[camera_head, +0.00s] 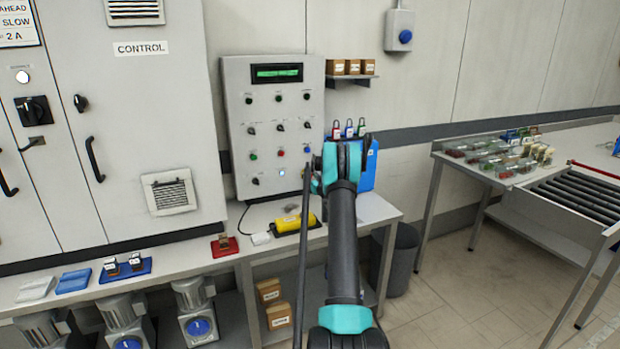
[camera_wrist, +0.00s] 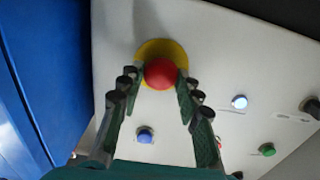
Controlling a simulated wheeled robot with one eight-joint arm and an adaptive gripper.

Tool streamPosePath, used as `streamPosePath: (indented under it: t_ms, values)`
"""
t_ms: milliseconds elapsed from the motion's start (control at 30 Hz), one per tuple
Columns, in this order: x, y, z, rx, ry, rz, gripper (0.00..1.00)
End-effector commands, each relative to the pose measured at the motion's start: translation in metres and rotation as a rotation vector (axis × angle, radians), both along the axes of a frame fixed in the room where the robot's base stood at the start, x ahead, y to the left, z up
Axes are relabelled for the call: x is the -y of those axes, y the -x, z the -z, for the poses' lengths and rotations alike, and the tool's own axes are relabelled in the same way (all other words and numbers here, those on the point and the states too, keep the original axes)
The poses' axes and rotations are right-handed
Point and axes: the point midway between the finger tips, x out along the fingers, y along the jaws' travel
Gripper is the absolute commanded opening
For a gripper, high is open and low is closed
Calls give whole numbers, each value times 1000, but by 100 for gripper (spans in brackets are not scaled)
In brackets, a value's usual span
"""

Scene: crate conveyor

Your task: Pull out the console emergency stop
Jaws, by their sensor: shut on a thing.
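The emergency stop, a red mushroom button (camera_wrist: 160,73) on a yellow round base (camera_wrist: 163,50), sits on the console face in the wrist view. My gripper (camera_wrist: 163,78) has its two fingers on either side of the red button and is shut on it. In the head view the grey console (camera_head: 240,115) stands against the wall, and my gripper (camera_head: 318,165) is at its lower right edge. My arm hides the emergency stop there.
A blue box (camera_head: 368,168) stands right of the console, behind my arm, and fills the left side of the wrist view. Small padlocks (camera_head: 349,129) stand above it. A yellow cylinder (camera_head: 295,222) lies on the bench below. A blue button (camera_wrist: 145,135) and a lit button (camera_wrist: 239,102) are near my fingers.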

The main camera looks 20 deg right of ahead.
Motion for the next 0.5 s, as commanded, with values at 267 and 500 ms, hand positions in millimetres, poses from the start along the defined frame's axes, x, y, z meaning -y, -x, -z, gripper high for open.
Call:
streamPosePath:
  t_ms: [267,500]
  values:
    - [0,1,0,0,0,0,0]
    - [0,13,0,0,0,0,0]
